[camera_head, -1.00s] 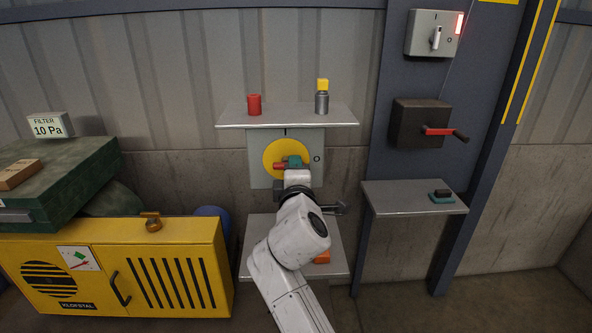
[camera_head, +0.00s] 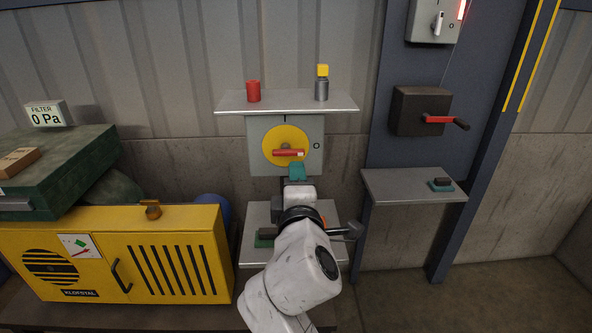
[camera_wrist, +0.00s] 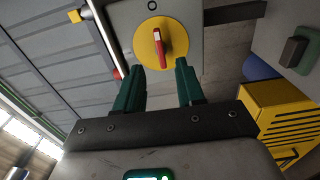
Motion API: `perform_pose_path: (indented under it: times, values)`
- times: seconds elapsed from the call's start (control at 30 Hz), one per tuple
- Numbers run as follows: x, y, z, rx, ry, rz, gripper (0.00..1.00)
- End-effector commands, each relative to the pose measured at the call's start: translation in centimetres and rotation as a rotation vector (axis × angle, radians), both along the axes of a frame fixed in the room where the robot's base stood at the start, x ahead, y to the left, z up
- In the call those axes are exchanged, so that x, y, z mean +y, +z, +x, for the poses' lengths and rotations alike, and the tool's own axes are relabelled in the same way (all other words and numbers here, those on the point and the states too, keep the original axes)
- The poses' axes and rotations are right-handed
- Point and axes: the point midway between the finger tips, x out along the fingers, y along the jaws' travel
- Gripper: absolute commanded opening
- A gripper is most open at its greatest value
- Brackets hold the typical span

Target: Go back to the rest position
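My gripper (camera_head: 297,172) is just below and in front of the yellow dial (camera_head: 271,148) on the grey wall box. In the wrist view my gripper (camera_wrist: 160,68) has its two green fingers apart with nothing between them. The dial's red handle (camera_head: 287,153) lies about level, pointing toward the O mark, and is clear of the fingers. The wrist view shows the handle (camera_wrist: 158,48) beyond the fingertips. My arm is still stretched toward the wall box.
A shelf (camera_head: 230,104) above the box holds a red cylinder (camera_head: 253,91) and a yellow-topped grey one (camera_head: 321,90). A lower shelf (camera_head: 256,222) is partly behind my arm. Right are a side shelf (camera_head: 400,186) and a red crank (camera_head: 440,119). A yellow cabinet (camera_head: 208,250) stands left.

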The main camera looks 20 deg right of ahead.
Motion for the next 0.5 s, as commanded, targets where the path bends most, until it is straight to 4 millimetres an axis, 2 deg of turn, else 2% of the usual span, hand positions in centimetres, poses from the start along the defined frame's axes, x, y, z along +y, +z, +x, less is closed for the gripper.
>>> perform_pose_path:
  times: [0.13,0.5]
  values:
    - [0.25,-0.03,-0.95,0.001,-0.001,0.0,0.38]
    - [0.29,-0.01,-1.06,0.001,-0.001,0.0,0.38]
